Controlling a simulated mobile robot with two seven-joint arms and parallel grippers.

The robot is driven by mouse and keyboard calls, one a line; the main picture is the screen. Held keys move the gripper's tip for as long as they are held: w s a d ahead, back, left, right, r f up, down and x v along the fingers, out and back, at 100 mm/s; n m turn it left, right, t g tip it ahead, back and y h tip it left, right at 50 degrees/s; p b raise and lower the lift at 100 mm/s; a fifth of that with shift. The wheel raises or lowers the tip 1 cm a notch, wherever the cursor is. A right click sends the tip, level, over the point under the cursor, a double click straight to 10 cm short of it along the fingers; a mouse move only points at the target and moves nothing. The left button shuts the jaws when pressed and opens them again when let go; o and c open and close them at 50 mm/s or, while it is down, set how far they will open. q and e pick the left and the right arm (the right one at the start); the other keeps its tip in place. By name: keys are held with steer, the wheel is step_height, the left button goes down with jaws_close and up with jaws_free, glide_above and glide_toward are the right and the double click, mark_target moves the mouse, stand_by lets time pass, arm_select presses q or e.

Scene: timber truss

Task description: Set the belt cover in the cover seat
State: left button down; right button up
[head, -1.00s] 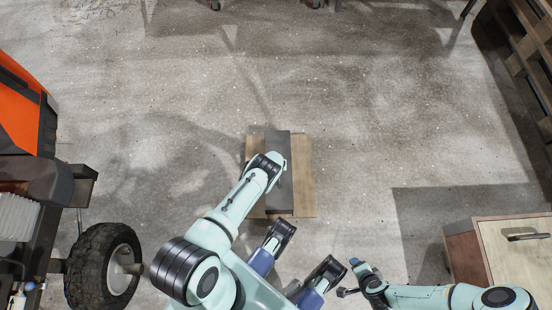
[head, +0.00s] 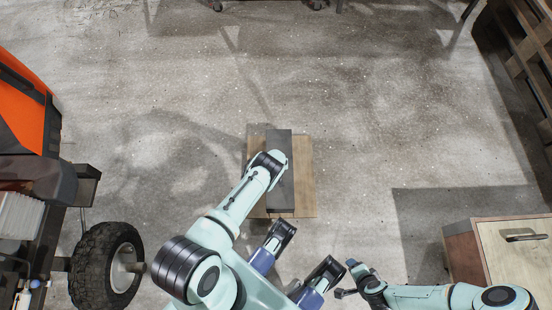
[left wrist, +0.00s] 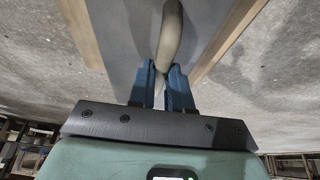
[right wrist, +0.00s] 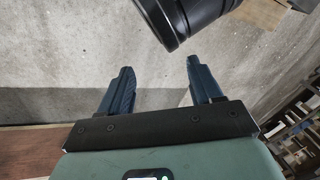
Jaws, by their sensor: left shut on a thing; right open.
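The belt cover (head: 285,180) is a dark grey, long flat piece above or on a light wooden board (head: 304,180); I cannot tell whether they touch. In the left wrist view the grey cover (left wrist: 133,35) has a curved beige handle (left wrist: 171,30). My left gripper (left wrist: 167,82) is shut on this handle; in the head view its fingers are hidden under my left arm. My right gripper (right wrist: 160,90) is open and empty; it also shows in the head view (head: 348,279), at the lower right, away from the cover. I cannot make out the cover seat.
An orange machine (head: 25,120) with a black tyre (head: 95,265) stands at the left. A wooden cabinet (head: 505,250) with a handle is at the lower right, and pallet-like timber (head: 530,50) at the upper right. The concrete floor beyond the board is clear.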

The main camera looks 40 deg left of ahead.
arm_select(q)
step_height(320, 180, up, 9)
steer(key=p, duration=0.5)
steer(key=shift+w+f, duration=0.1)
steer(key=shift+f, duration=0.1)
step_height(320, 180, up, 10)
steer(key=p, duration=0.5)
steer(key=shift+p, duration=0.3)
arm_select(e)
steer(key=s+a+r+g+y, duration=0.1)
steer(key=s+a+r+g, duration=0.2)
steer(key=s+r, duration=0.7)
steer(key=shift+s+a+r+n+g, duration=0.3)
steer(key=shift+s+a+r+n, duration=0.1)
steer(key=shift+a+r, duration=0.4)
arm_select(q)
steer(key=c, duration=1.6)
jaws_free()
jaws_close()
